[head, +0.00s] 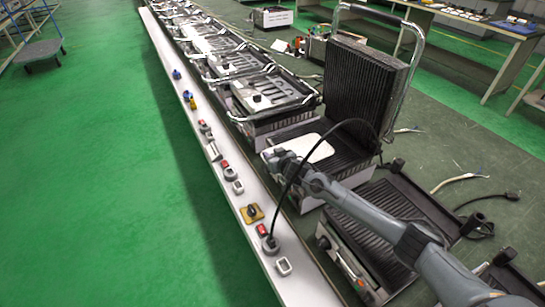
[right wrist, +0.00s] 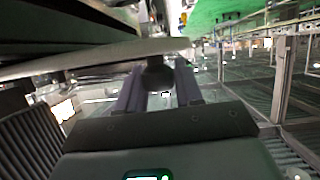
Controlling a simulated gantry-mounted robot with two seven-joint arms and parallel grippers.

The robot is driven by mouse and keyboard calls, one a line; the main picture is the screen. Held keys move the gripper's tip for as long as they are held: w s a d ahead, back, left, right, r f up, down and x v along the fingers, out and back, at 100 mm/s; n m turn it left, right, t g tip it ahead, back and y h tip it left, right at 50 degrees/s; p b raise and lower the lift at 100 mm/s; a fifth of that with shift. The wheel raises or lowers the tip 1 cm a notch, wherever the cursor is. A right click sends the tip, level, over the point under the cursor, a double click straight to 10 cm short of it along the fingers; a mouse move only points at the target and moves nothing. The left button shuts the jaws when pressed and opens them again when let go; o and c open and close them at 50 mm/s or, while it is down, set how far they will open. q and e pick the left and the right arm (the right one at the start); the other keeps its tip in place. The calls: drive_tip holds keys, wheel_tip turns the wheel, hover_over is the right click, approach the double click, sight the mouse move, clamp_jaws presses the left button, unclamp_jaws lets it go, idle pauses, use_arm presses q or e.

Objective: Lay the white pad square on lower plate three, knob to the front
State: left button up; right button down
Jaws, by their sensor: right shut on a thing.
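The white pad (head: 307,148) is at the front part of the ribbed lower plate (head: 345,158) of the open grill. It sits slightly askew to the ribs; I cannot tell whether it touches them. My right gripper (head: 272,156) is at the pad's front left edge, its arm coming in from the lower right. In the right wrist view the gripper (right wrist: 158,88) is shut on the pad's dark knob (right wrist: 158,74), with the pad (right wrist: 100,58) seen edge-on beyond it. My left gripper is not in view. No plate number is readable.
The raised ribbed upper plate (head: 365,85) and its chrome handle (head: 408,65) stand behind the pad. A black cable (head: 292,185) arches beside my gripper. Another ribbed plate (head: 385,215) lies nearer, under my arm. The white ledge (head: 222,180) carries knobs and switches. More grills (head: 255,90) stretch away.

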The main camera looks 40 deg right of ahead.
drive_tip(key=c, duration=0.8)
unclamp_jaws()
drive_tip(key=shift+o, duration=0.3)
drive_tip(key=shift+s+r+p, duration=0.25)
drive_tip(key=shift+s+p, duration=0.05)
drive_tip(key=shift+s, duration=0.1)
drive_tip(key=p+v, duration=0.3)
drive_tip(key=v, duration=0.7)
drive_tip(key=s+a+f+n+g+y, duration=0.1)
drive_tip(key=s+a+f+g, duration=0.1)
drive_tip(key=s+a+f, duration=0.45)
drive_tip(key=s+a+f+n+g+y, duration=0.1)
drive_tip(key=s+a+f+g, duration=0.15)
drive_tip(key=s+a, duration=0.6)
drive_tip(key=s+a+n+g, duration=0.1)
drive_tip(key=s+a+g, duration=0.1)
drive_tip(key=s, duration=0.7)
drive_tip(key=s+a+n+g+y, duration=0.1)
drive_tip(key=s+a+g, duration=0.2)
drive_tip(key=s, duration=0.7)
drive_tip(key=shift+a, duration=0.4)
